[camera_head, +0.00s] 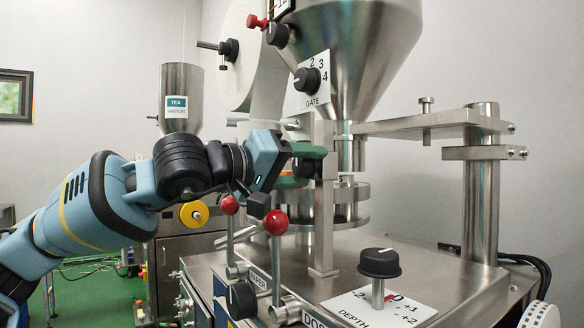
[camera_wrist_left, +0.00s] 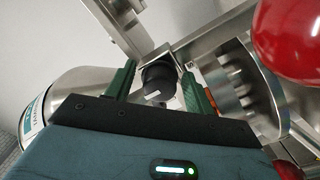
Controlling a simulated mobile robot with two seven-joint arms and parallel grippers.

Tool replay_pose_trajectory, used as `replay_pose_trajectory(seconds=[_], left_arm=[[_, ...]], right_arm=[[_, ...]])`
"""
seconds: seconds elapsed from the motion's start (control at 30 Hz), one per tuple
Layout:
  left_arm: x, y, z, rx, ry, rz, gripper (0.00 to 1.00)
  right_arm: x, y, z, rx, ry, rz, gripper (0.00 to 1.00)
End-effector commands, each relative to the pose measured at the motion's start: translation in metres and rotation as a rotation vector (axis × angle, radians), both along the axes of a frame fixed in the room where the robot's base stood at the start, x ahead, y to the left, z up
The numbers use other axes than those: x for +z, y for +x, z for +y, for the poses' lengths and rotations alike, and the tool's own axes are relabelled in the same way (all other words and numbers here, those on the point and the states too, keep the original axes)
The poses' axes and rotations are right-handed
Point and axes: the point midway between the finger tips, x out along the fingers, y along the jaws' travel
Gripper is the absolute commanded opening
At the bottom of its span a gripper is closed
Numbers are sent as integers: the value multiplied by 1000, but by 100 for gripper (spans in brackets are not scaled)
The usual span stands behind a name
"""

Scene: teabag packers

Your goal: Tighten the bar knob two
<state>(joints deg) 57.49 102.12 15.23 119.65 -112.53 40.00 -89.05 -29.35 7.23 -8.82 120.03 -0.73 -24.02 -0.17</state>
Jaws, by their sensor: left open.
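My left gripper (camera_head: 306,162) is at the upright metal bar (camera_head: 325,215) below the steel hopper, with its green fingers pointing right. In the left wrist view, its fingers (camera_wrist_left: 158,76) are open, one on each side of a black round knob (camera_wrist_left: 157,84) with a pale mark. This knob is mounted on a metal block and lies between the fingers; I cannot tell whether they touch it. My right gripper is not in view.
Red ball levers (camera_head: 275,222) stand just below my left gripper. The GATE knob (camera_head: 306,80) is above it. The DEPTH knob (camera_head: 379,263) stands on the machine top at front right. The hopper (camera_head: 355,45) and metal bracket (camera_head: 415,124) crowd the space above and right.

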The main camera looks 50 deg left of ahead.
Motion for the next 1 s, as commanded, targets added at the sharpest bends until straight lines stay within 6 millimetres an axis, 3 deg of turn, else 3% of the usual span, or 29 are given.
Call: replay_pose_trajectory(seconds=[0.37,0.8,1.0], left_arm=[[0,-25,2,-3,-2,-4,53],[-2,-68,5,-1,-1,-1,53],[-1,-76,6,-2,1,1,53]], right_arm=[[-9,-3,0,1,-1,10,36],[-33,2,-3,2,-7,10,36],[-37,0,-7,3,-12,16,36]])
